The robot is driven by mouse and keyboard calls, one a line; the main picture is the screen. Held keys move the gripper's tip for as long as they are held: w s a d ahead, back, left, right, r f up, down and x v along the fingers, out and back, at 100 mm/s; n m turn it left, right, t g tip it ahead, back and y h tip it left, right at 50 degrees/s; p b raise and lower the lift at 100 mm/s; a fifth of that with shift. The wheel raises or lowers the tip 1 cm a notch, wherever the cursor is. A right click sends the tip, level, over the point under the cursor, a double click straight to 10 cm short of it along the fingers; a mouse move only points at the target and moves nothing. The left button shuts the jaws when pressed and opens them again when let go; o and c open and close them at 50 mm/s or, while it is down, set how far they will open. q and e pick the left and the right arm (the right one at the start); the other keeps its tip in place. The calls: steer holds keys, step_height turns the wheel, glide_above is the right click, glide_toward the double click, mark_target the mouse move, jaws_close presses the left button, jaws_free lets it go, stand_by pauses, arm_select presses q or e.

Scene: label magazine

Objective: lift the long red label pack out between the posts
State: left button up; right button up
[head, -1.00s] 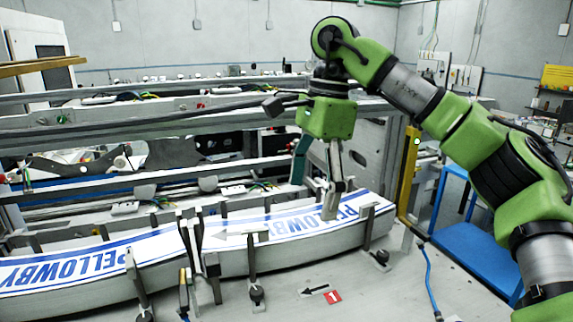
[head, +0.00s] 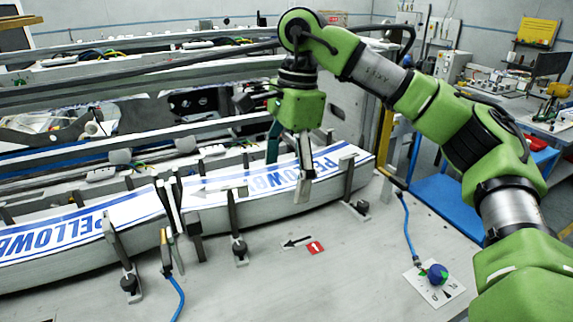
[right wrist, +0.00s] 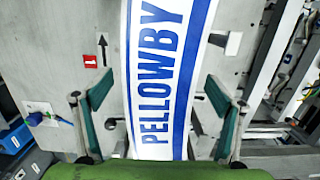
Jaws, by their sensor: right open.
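No red label pack shows; the label packs I see are white with blue stripes and PELLOWBY lettering. The right-hand long pack (head: 262,200) lies curved between dark posts, such as the front post (head: 236,222) and the end post (head: 348,182). Another such pack (head: 60,262) continues to the left. My right gripper (head: 288,172) is open above the right-hand pack, one finger overlapping its front edge in the head view. In the right wrist view the pack (right wrist: 160,75) runs between the open fingers of my right gripper (right wrist: 158,98). My left gripper is not in view.
Machine rails (head: 120,138) run close behind the packs. A blue table (head: 440,200) stands to the right.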

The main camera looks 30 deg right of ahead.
mark_target(285, 175)
steer(key=c, duration=1.7)
steer(key=shift+r+p, duration=1.05)
steer(key=shift+r, duration=0.3)
steer(key=shift+r+p, duration=4.4)
steer(key=shift+r, duration=0.8)
